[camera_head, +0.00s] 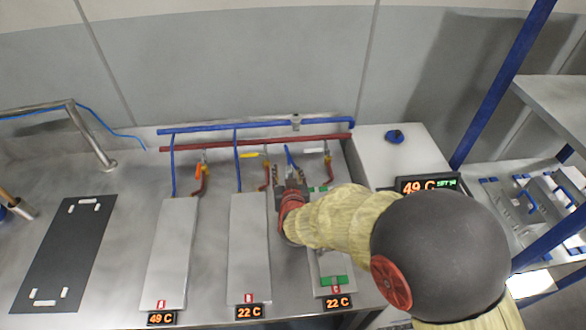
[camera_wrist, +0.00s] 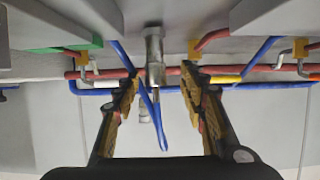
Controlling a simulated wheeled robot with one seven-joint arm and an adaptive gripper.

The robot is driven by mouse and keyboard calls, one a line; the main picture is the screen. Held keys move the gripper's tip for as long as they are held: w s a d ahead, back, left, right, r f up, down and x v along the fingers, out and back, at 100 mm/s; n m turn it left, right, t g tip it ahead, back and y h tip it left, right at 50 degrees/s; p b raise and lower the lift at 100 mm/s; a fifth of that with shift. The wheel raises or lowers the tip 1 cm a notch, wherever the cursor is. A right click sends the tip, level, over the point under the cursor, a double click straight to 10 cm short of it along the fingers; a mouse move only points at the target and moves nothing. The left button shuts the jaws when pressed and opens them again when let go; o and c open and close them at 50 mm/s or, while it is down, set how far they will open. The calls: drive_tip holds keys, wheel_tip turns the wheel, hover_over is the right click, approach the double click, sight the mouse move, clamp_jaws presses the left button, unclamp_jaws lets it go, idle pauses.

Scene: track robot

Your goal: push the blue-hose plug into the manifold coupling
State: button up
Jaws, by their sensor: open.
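My gripper (camera_head: 290,188) is over the top end of the third plate, near the manifold pipes. In the wrist view my gripper (camera_wrist: 162,88) is open, a finger on each side of a grey metal fitting (camera_wrist: 154,50), with gaps on both sides. A blue piece, which looks like a hose or lever (camera_wrist: 155,118), slants beside a smaller metal cylinder (camera_wrist: 144,112) between the fingers. A blue hose (camera_wrist: 118,54) passes behind the left finger. I cannot tell which metal part is plug or coupling, or whether they are joined. The manifold has a blue pipe (camera_head: 220,128) and a red pipe (camera_head: 220,146).
Plates A (camera_head: 172,250) and B (camera_head: 249,250) lie left, displays reading 49 C and 22 C. The third plate (camera_head: 332,262), display 22 C, is partly under my arm, with green clips (camera_head: 334,282). Blue posts rise right.

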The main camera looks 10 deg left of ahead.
drive_tip(key=x, duration=0.2)
drive_tip(key=b+x, duration=0.1)
drive_tip(key=x, duration=0.1)
drive_tip(key=b+x, duration=0.1)
drive_tip(key=x, duration=0.1)
drive_tip(key=shift+w+d+r, duration=0.15)
drive_tip(key=shift+w+d, duration=0.1)
drive_tip(key=shift+w, duration=0.1)
drive_tip(key=shift+c, duration=0.7)
clamp_jaws()
